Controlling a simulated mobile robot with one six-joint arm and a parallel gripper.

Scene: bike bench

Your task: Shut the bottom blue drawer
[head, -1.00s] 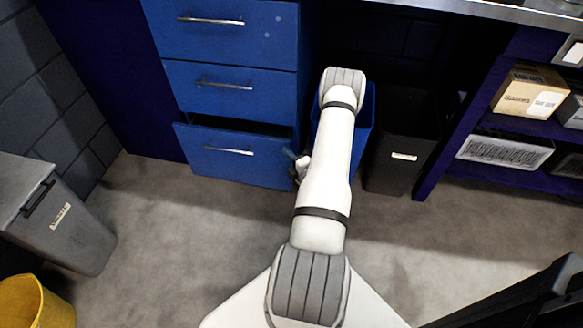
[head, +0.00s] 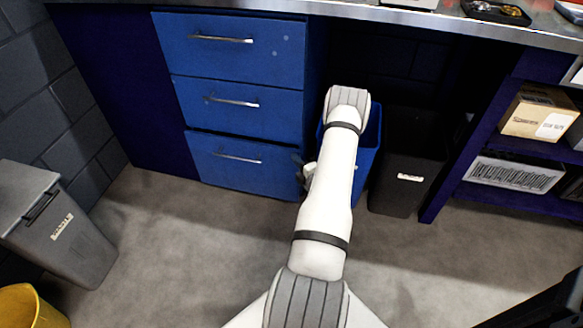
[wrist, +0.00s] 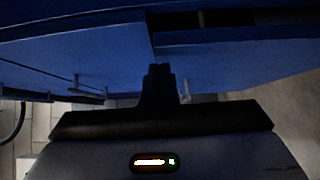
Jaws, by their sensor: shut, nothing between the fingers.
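The bottom blue drawer (head: 232,166) has a silver bar handle and sits below two similar drawers. In the head view its front looks about flush with the drawers above, with no open top showing. My gripper (wrist: 160,72) is shut and empty, its dark fingertips against or very near a blue surface in the wrist view; I cannot tell if they touch. In the head view my gripper (head: 303,172) is at the drawer's right edge, partly hidden by my arm.
A blue bin (head: 370,140) and a black bin (head: 408,165) stand right of the drawers. A shelf with a cardboard box (head: 538,112) is farther right. A grey lidded bin (head: 60,235) and a yellow bucket (head: 30,306) stand at left. The floor in front is clear.

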